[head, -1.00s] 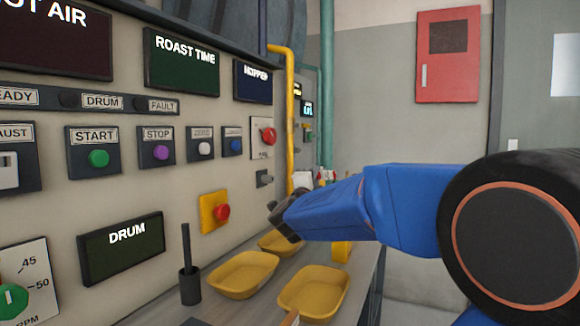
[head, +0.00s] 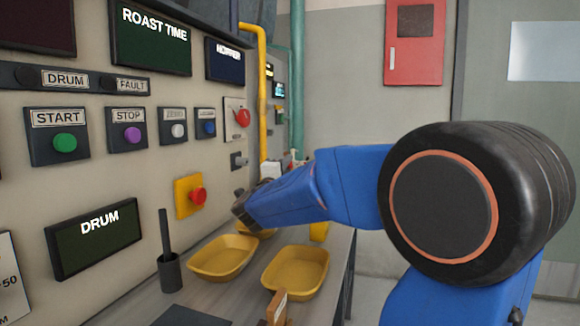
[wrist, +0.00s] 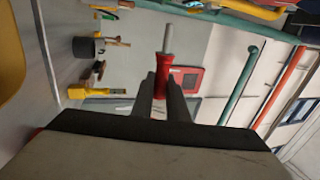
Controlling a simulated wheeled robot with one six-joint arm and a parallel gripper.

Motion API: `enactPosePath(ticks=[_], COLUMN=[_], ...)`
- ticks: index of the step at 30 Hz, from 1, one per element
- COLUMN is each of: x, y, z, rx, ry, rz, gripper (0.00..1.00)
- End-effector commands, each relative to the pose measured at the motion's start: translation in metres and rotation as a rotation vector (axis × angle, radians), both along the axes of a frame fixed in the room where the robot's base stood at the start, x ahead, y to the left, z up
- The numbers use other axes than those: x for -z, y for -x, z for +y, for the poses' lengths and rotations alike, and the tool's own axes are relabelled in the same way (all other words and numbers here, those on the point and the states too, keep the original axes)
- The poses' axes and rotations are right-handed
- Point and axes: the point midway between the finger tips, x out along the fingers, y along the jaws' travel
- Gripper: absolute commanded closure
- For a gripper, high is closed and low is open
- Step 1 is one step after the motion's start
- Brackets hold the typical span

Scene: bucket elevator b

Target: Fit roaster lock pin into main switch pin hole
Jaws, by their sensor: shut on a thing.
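The lock pin (wrist: 167,42) has a red grip and a grey shaft. In the wrist view my gripper (wrist: 163,88) is shut on its red part, and the grey shaft points away past the fingertips. In the head view my gripper (head: 242,210) hangs before the panel, above the yellow trays, and the pin cannot be made out there. A switch with a red knob on a pale plate (head: 233,133) is on the panel, up from my gripper. A small dark bracket (head: 238,160) sits just below that plate. No pin hole can be made out.
Yellow trays (head: 222,259) (head: 296,273) and a dark cup with a rod (head: 169,272) stand on the bench. A yellow pipe (head: 262,90) runs up right of the switch. A red emergency button (head: 197,196) sticks out of the panel. The floor right of the bench looks clear.

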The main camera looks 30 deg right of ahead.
Motion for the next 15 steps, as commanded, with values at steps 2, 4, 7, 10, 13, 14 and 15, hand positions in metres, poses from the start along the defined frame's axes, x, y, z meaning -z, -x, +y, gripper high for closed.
enactPosePath(ticks=[2, 4, 7, 10, 13, 14, 15], x=[0.000, 0.000, 0.000, 0.000, 0.000, 0.000, -0.001], y=[-0.005, -0.009, -0.015, -0.022, -0.028, -0.029, -0.031], z=[0.004, 0.007, 0.012, 0.017, 0.022, 0.023, 0.025], rx=[-0.001, 0.000, -0.001, -0.001, -0.001, 0.000, 0.000], ry=[0.000, -0.001, -0.001, 0.000, 0.000, 0.000, 0.000], rz=[0.000, -0.001, -0.002, -0.001, 0.000, -0.001, -0.001], gripper=[1.00, 1.00, 1.00, 1.00, 1.00, 1.00, 1.00])
